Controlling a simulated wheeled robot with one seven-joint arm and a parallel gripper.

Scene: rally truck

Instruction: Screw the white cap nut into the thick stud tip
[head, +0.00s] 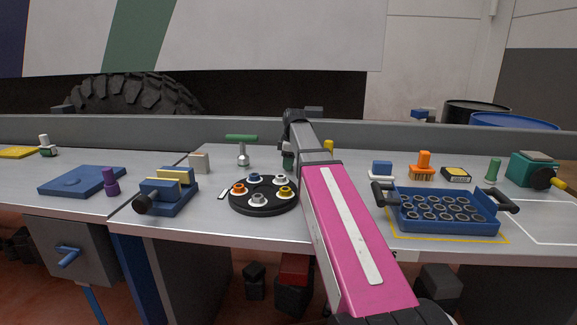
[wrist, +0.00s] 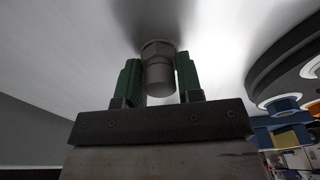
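In the head view, my gripper (head: 288,158) is low over the bench behind the black round hub plate (head: 262,208), mostly hidden by my arm; the nut is not visible there. I cannot tell which stud is thick.
A green T-handled tool (head: 242,147) stands left of my gripper. A blue vise-like block (head: 170,195) is left of the hub plate. A blue tray of sockets (head: 445,222) is on the right. A grey ledge (head: 225,131) runs along the bench's back.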

